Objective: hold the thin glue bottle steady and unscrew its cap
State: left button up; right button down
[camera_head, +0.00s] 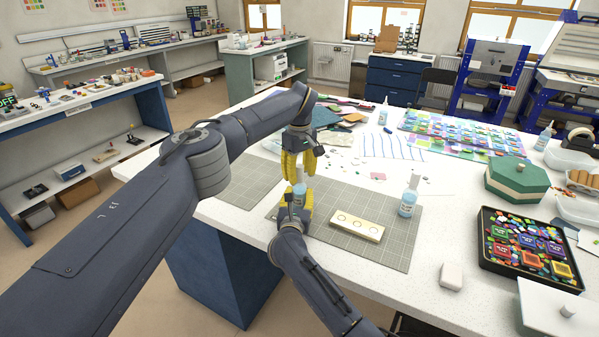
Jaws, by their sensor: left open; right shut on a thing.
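A thin glue bottle (299,190), with a pale upper part and a bluish body, is upright above the left end of the grey cutting mat (388,251). My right gripper (297,208), reaching up from the bottom, is shut on its body. The yellow fingers hide the lower part, so I cannot tell whether it touches the mat. My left gripper (299,172) points down from above with its yellow fingers apart around the top of the bottle. The cap is small and partly hidden between the fingers, and contact is unclear.
A cream block with round holes (357,227) and another glue bottle (408,202) stand right of my grippers. Farther right are a green hexagonal box (517,181), a black tray of coloured glass (487,262) and a white block (452,275). The mat's front right is clear.

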pick_arm(q)
jog(key=shift+c, duration=0.4)
grip_shut()
